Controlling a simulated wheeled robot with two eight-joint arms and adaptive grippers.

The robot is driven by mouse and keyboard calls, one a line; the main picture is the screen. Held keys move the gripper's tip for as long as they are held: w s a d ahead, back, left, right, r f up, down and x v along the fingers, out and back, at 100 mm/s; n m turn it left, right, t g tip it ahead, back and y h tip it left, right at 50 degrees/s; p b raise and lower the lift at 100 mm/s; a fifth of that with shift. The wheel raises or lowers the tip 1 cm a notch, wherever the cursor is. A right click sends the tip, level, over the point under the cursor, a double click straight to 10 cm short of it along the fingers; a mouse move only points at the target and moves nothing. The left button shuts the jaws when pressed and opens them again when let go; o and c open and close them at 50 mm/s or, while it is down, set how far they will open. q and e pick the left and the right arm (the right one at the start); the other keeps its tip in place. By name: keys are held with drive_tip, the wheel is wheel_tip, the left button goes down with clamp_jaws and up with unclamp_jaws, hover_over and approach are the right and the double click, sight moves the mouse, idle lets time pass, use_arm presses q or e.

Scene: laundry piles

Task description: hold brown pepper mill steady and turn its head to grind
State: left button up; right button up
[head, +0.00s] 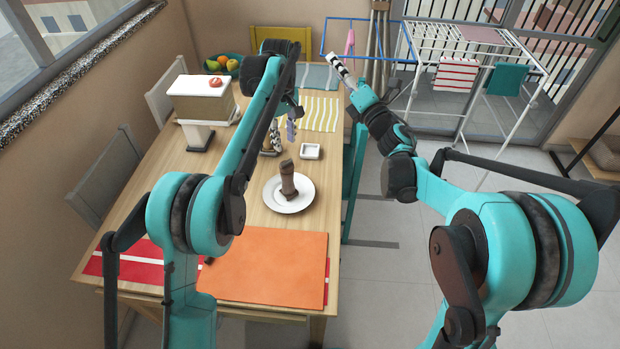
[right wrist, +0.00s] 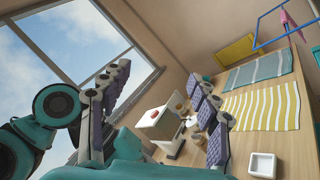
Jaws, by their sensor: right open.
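The brown pepper mill (head: 288,180) stands on a white plate (head: 272,198) on the wooden table, leaning slightly in the picture. My left gripper (head: 281,145) is just beyond the mill, its fingers pointing down. The two fingers look apart with nothing between them, and I see a gap between the gripper and the mill. My right gripper (head: 337,66) is raised beyond the table's right side, well away from the mill. In the right wrist view its two fingers are spread wide and empty (right wrist: 160,78). The mill does not show in that view.
A small white square dish (head: 311,151) sits behind the plate. A white stand with a box (head: 200,100) and a fruit bowl (head: 222,65) are at the back left. An orange placemat (head: 265,268) covers the near end. A drying rack (head: 465,75) stands at the right.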

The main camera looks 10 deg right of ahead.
drive_tip(key=w+a+f+n+g+y, duration=0.1)
drive_tip(key=a+f+n+g+y, duration=0.5)
drive_tip(key=f+n, duration=0.6)
drive_tip(key=n+g, duration=1)
approach(288, 182)
drive_tip(key=w+a+f, duration=0.2)
drive_tip(key=w+f, duration=0.1)
drive_tip(key=shift+a+f, duration=0.1)
drive_tip(key=shift+f, duration=0.05)
drive_tip(key=shift+a+f+n, duration=0.25)
drive_tip(key=shift+a+n, duration=0.05)
drive_tip(key=x, duration=0.7)
drive_tip(key=shift+s+r, duration=0.1)
